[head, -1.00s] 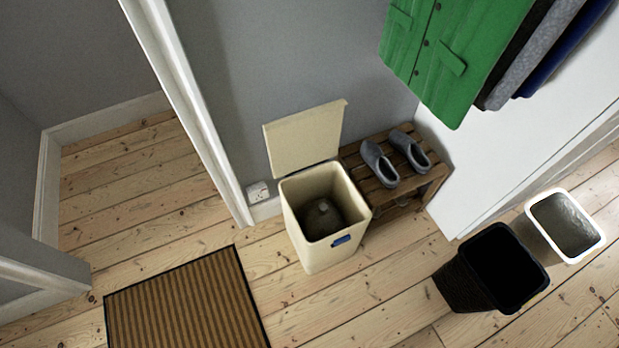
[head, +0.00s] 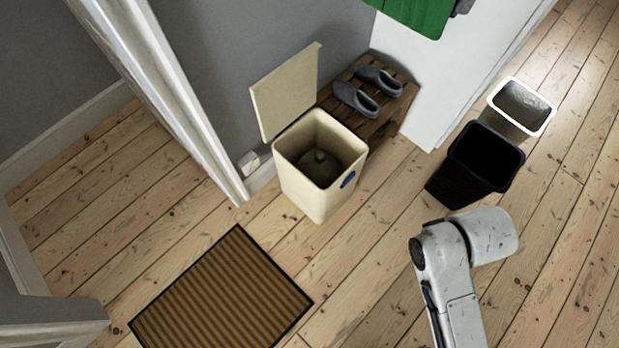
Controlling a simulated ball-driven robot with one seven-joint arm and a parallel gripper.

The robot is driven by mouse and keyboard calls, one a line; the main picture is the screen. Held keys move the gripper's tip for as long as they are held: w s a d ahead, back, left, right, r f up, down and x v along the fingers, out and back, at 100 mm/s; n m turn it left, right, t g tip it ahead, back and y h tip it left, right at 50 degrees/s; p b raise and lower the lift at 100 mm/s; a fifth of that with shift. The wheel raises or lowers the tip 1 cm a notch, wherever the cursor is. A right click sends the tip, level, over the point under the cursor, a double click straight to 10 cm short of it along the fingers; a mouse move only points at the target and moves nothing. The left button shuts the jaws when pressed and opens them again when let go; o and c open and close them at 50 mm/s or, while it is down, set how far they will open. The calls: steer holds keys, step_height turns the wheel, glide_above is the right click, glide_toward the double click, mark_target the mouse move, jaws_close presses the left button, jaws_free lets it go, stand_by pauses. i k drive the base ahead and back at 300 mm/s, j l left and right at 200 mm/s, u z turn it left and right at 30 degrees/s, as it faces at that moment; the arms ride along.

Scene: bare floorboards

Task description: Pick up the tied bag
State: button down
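The tied bag (head: 319,166) is a dark greyish-olive bundle with a small knot on top. It sits low inside a cream bin (head: 301,193), whose hinged lid (head: 286,92) stands open at the back left. The bin's walls hide the bag's sides and base. Part of my arm shows at the lower right, over the floor and apart from the bin. My gripper is not in view.
A slatted wooden bench (head: 382,124) with a pair of grey shoes (head: 356,98) stands right behind the bin. A black bin (head: 474,167) and a white-rimmed bin (head: 518,108) stand at the right. A brown doormat (head: 221,299) lies in front. Floorboards between are clear.

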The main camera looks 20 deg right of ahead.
mark_target(319, 165)
steer(key=i+l+u, duration=0.35)
steer(key=l, duration=0.3)
steer(key=i+l+u, duration=0.15)
steer(key=l, duration=0.2)
steer(key=i+l+u, duration=0.15)
steer(key=l, duration=0.25)
steer(key=i+l+u, duration=0.2)
steer(key=l, duration=0.15)
steer(key=l+u, duration=0.15)
steer(key=l, duration=0.25)
